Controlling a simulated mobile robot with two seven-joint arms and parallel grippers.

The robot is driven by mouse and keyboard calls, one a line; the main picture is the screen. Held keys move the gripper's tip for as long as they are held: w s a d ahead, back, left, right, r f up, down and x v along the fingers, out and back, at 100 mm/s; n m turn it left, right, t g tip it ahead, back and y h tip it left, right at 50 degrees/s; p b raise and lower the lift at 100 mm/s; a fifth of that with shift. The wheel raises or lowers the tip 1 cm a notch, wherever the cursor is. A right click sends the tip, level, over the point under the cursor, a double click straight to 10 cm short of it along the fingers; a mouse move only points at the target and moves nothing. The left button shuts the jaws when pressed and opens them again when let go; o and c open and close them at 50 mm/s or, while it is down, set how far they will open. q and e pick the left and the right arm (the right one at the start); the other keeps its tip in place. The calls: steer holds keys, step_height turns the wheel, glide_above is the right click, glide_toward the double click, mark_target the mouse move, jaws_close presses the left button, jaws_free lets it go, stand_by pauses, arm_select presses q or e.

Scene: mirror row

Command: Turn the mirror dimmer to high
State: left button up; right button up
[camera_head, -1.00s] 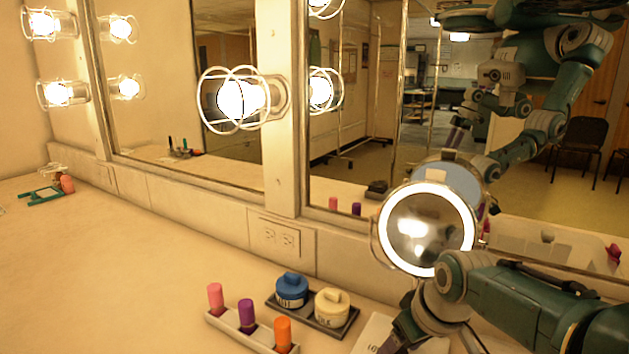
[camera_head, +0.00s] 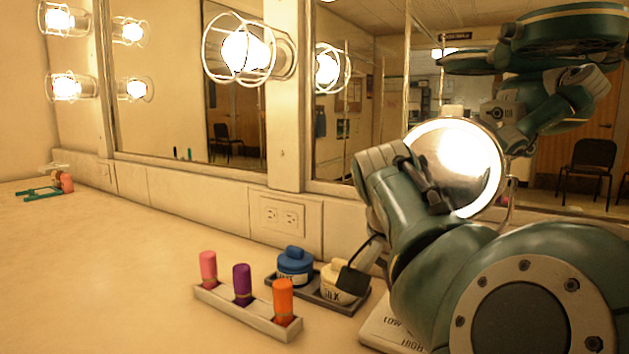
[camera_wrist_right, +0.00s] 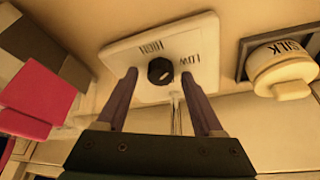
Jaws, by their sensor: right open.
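The dimmer is a pale plate (camera_wrist_right: 205,83) lettered HIGH and LOW, with a round black knob (camera_wrist_right: 160,71) that bears a small pale mark. In the head view the plate (camera_head: 377,332) shows only partly at the bottom, and my right arm hides the knob. My right gripper (camera_wrist_right: 159,74) is open. In the right wrist view its two purple fingers reach to either side of the knob, with gaps on both sides; I cannot tell how deep they are around it. My left gripper is not in view.
A silk jar (camera_wrist_right: 285,72) and a blue jar (camera_head: 294,267) sit on a dark tray close to the plate. A rack (camera_head: 245,315) holds pink, purple and orange tubes. A round mirror (camera_head: 470,165) stands behind my arm. The counter at left is mostly clear.

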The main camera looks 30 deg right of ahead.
arm_select(q)
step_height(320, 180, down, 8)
steer(key=b, duration=0.7)
arm_select(e)
steer(key=m, duration=0.1)
steer(key=f+m+g, duration=0.1)
steer(key=m, duration=0.1)
steer(key=shift+w+m, duration=0.15)
steer(key=shift+m, duration=0.15)
steer(key=d+p+v, duration=0.1)
steer(key=p+v, duration=0.3)
steer(key=v, duration=0.8)
arm_select(q)
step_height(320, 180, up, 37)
steer(key=p, duration=3.3)
steer(key=shift+p, duration=0.4)
arm_select(e)
steer(key=s+d+r+n, duration=0.1)
steer(key=s+r+n, duration=0.1)
steer(key=r, duration=0.4)
steer(key=s+d+r+n+t, duration=0.1)
steer(key=s+r+n, duration=0.2)
steer(key=r, duration=0.4)
steer(key=s+d+r+n+t+h, duration=0.1)
steer(key=s+r+n, duration=0.1)
steer(key=r+n, duration=0.2)
step_height(320, 180, up, 3)
steer(key=shift+s+d+f, duration=0.1)
steer(key=shift+s+d, duration=0.15)
steer(key=shift+d, duration=0.05)
